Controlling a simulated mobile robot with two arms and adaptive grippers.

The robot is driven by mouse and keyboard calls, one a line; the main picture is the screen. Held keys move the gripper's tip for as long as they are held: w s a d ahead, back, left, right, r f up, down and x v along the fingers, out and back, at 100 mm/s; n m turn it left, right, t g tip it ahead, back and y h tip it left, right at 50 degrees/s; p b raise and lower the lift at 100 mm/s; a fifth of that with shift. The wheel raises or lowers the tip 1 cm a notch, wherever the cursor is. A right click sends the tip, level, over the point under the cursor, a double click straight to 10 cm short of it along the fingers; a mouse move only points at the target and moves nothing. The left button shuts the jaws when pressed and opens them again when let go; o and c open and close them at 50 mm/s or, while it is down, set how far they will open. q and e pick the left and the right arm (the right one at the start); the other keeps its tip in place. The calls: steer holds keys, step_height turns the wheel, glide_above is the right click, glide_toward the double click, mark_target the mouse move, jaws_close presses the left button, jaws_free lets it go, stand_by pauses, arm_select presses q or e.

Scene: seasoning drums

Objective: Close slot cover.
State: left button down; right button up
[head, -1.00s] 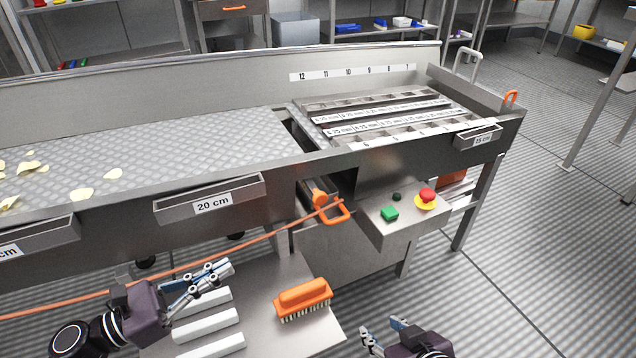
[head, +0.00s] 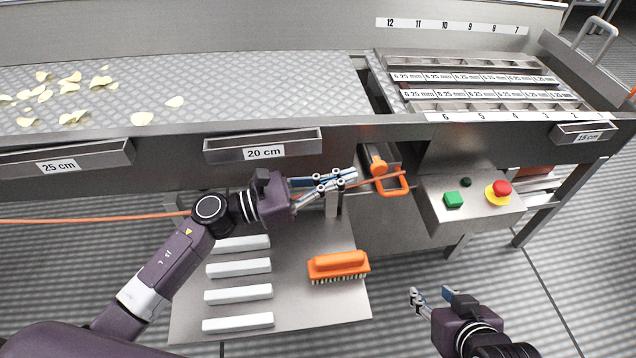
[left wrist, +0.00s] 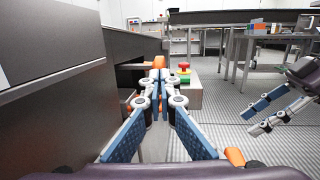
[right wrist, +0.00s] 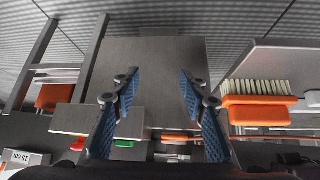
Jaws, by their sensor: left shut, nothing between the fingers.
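The slotted panel (head: 408,107) at the far right of the steel machine has rows of openings and strips marked 6.25 mm; I cannot tell which part is the slot cover. An orange handle (head: 396,186) and an orange knob (head: 377,166) stick out from an opening below the machine's front edge. My left gripper (head: 353,177) is shut and empty, its tips just left of the orange handle. In the left wrist view its fingers (left wrist: 160,84) meet, with orange just beyond. My right gripper (head: 431,296) is open and empty, low in front of the button box; its spread fingers show in the right wrist view (right wrist: 157,82).
A button box (head: 478,212) with a green button and a red stop button stands right of the handle. An orange brush (head: 338,263) and several white bars (head: 238,294) lie on the lower shelf (head: 300,310). Small trays hang along the machine's front.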

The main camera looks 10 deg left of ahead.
mark_target(385, 172)
arm_select(q)
steer(key=shift+x, duration=1.4)
arm_select(e)
steer(key=shift+s+f, duration=0.1)
arm_select(q)
steer(key=x, duration=0.3)
steer(key=f+b+x, duration=0.1)
steer(key=x, duration=0.1)
steer(key=shift+s+d, duration=0.25)
steer(key=shift+d, duration=0.35)
steer(key=shift+r, duration=0.15)
arm_select(e)
steer(key=w+a+r+t+y, duration=0.1)
steer(key=w+a+r+t, duration=0.1)
steer(key=w+r, duration=0.3)
steer(key=shift+w+t, duration=0.3)
steer(key=shift+t, duration=0.4)
steer(key=shift+a+r, duration=0.1)
steer(key=shift+a, duration=0.05)
